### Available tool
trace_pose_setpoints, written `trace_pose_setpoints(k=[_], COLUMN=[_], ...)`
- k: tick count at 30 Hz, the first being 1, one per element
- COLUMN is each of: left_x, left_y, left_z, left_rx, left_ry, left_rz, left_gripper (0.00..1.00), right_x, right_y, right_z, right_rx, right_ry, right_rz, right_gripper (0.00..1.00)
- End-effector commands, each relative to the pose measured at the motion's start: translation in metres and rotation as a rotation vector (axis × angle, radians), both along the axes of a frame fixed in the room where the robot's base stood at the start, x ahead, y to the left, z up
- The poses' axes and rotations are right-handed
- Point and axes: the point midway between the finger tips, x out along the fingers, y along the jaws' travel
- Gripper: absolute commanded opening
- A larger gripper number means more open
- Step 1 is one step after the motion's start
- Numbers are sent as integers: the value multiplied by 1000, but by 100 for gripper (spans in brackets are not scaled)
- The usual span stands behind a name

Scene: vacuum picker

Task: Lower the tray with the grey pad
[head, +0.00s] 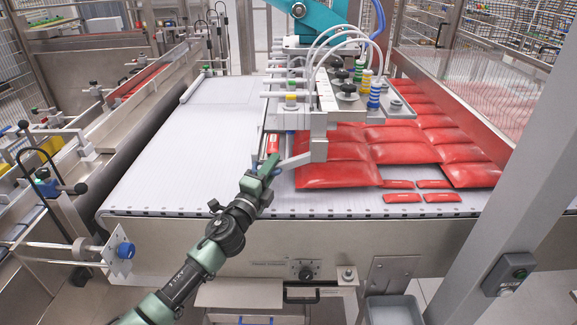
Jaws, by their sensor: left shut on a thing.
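My left gripper (270,163) reaches over the belt from below and is shut. A small red piece (273,143) with a white mark stands at its fingertips and appears to be in its grip; the contact is too small to see clearly. A metal bracket (302,158) of the vacuum picker (345,98) lies right beside the fingers. A grey tray (393,311) sits low at the front, below the conveyor, cut off by the picture's edge. I cannot make out a grey pad on it. My right gripper is not in view.
Large red bags (338,174) cover the belt's right half, with several small red packets (403,198) near its front edge. The belt's left part (170,165) is clear. A metal post (510,200) stands at right; levers and a side rail (60,190) line the left.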

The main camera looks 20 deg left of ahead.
Motion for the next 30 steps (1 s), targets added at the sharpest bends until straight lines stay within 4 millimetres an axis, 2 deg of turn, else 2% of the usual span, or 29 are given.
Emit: trace_pose_setpoints(k=[1,9,14,23,24,25,30], left_x=[-1,-12,-14,-14,-14,-14,-14], left_y=[15,50,58,58,58,58,57], left_z=[-2,-17,-17,-16,-16,-16,-19], left_rx=[6,5,6,5,4,4,2], left_ry=[-11,-10,-11,-12,-11,-11,-7], left_rz=[14,14,13,13,13,13,10], left_gripper=[0,0,0,0,30,34,34], right_x=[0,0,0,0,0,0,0], right_y=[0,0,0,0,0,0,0], right_z=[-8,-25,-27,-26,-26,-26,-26], right_rx=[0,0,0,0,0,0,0], right_ry=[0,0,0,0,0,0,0], right_rz=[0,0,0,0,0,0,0], right_gripper=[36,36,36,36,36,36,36])
